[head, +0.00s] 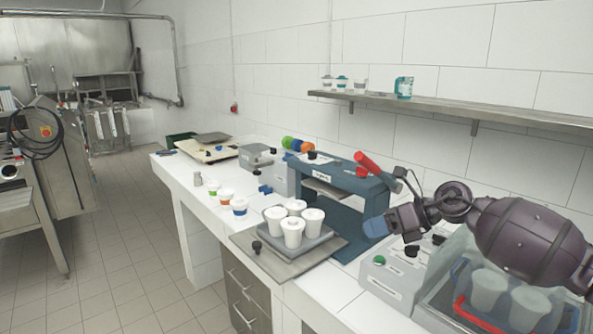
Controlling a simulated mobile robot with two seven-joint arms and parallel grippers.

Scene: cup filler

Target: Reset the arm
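My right arm reaches in from the right edge, and its gripper (384,225) is in front of the right side of the blue press (345,216). The fingers are small and seen side-on, so I cannot tell whether they are open or shut. The press's red lever handle (367,162) slants up and left above the gripper, apart from it. Several white cups (292,230) stand upright on a grey tray (268,262) in front of the press. My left gripper is not in view.
Below my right arm are a grey control box (392,280) and a bin with a red handle (478,316) holding pale cups (488,290). Small cups with coloured bands (226,199) stand left on the white counter (170,172). A wall shelf (440,106) runs above.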

